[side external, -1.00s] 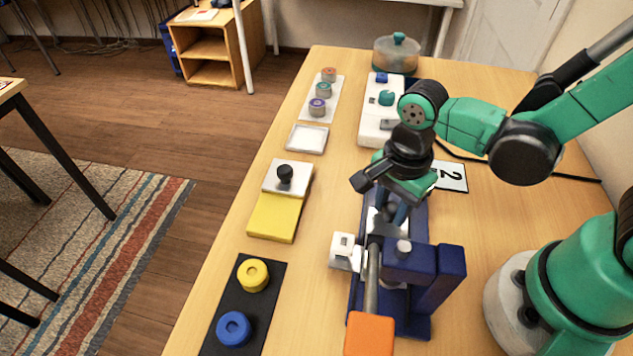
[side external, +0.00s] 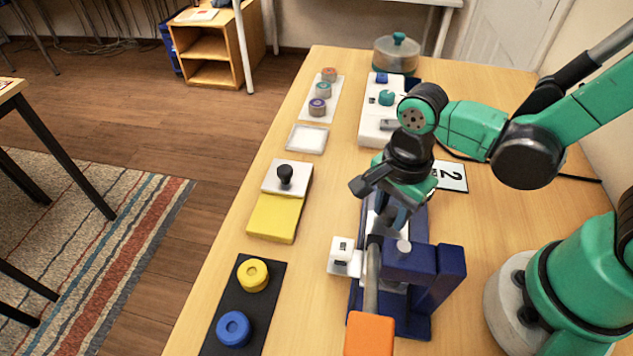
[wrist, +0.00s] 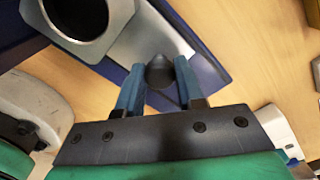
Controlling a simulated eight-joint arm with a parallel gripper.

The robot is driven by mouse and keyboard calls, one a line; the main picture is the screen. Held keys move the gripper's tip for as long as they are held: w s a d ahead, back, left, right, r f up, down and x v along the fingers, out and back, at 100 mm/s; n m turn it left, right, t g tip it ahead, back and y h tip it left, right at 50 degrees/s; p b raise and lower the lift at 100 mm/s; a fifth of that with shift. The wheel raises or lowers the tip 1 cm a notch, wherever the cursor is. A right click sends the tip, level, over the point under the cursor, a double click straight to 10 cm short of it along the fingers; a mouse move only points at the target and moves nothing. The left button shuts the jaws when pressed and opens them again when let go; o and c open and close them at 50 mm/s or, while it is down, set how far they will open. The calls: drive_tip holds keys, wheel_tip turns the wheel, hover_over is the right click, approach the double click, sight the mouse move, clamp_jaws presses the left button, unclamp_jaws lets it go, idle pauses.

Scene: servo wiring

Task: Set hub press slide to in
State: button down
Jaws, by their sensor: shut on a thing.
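The hub press (side external: 424,265) is dark blue with an orange-ended lever (side external: 370,335). Its grey metal slide (wrist: 125,45) has a dark round knob (wrist: 160,72), seen in the wrist view. My gripper (side external: 396,218) is at the far end of the press, tilted down. Its blue fingers sit on both sides of the knob, and my gripper (wrist: 159,88) is shut on it. In the side view, the fingers and wrist hide the knob and much of the slide. A round dark opening in a grey block (wrist: 82,18) lies at the upper left of the wrist view.
A white block (side external: 345,257) sits left of the press. A yellow and white board with a black knob (side external: 285,175), a black strip with yellow and blue rings (side external: 243,305) and a white tray (side external: 307,138) stand farther left. A number card (side external: 452,176) lies behind my gripper.

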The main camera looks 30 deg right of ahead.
sight(390, 233)
drive_tip(key=shift+s+a, duration=1.4)
drive_tip(key=shift+s, duration=0.05)
drive_tip(key=c, duration=0.5)
unclamp_jaws()
drive_tip(key=shift+c, duration=0.2)
drive_tip(key=shift+w+r, duration=0.1)
drive_tip(key=shift+r, duration=2.7)
drive_tip(key=shift+w+d+r+n, duration=0.1)
drive_tip(key=shift+w+d+n, duration=0.2)
drive_tip(key=shift+n, duration=0.2)
drive_tip(key=w+d+r+n+t, duration=0.2)
drive_tip(key=w+d+n+t, duration=0.1)
drive_tip(key=d+n, duration=0.2)
drive_tip(key=w+d+r+n+t, duration=0.3)
drive_tip(key=d+n+t, duration=0.1)
drive_tip(key=n, duration=0.6)
drive_tip(key=shift+w+d+r, duration=0.25)
drive_tip(key=shift+d+r, duration=0.05)
drive_tip(key=shift+d, duration=0.15)
